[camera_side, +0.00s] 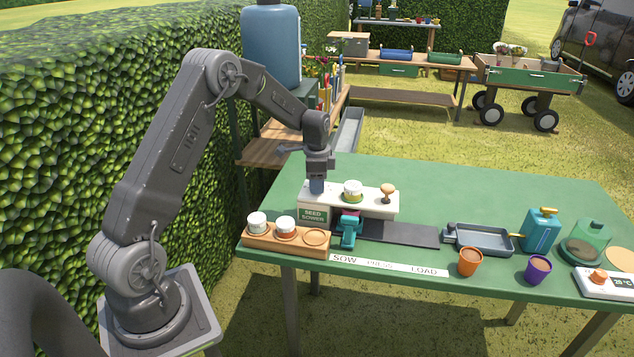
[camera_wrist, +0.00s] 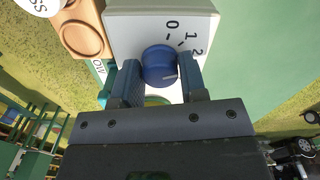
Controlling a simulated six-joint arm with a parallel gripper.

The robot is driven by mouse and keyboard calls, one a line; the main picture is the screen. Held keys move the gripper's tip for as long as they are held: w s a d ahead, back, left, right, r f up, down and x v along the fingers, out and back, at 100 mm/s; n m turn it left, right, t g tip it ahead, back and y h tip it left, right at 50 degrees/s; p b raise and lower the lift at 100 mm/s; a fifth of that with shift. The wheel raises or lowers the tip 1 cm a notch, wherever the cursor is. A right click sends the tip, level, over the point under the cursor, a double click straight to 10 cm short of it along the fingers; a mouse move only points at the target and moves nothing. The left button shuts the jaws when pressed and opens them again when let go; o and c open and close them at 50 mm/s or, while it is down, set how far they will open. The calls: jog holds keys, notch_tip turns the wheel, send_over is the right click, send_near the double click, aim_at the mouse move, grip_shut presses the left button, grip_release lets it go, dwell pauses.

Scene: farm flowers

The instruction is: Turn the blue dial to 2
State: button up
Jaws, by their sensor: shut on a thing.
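The blue dial (camera_wrist: 160,65) sits on the white top of the seed sower (camera_wrist: 128,22), beside the printed numbers 0, 1 and 2. My gripper (camera_wrist: 161,80) has a finger on either side of the dial and is shut on it. A small pale mark shows on the dial's right side, on the side of the 2; I cannot tell exactly which number it lines up with. In the side view my gripper (camera_side: 317,187) points down at the left end of the seed sower (camera_side: 375,203), and the dial is hidden there.
A wooden tray (camera_side: 262,244) with two pots is in front. A grey tray (camera_side: 482,239) and an orange pot (camera_side: 470,262) are further right. The table's back is clear.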

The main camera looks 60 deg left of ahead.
jog(key=shift+m, duration=0.4)
jog(key=o, duration=0.9)
notch_tip(320, 180, up, 14)
jog(key=shift+f, duration=0.1)
dwell(0.4)
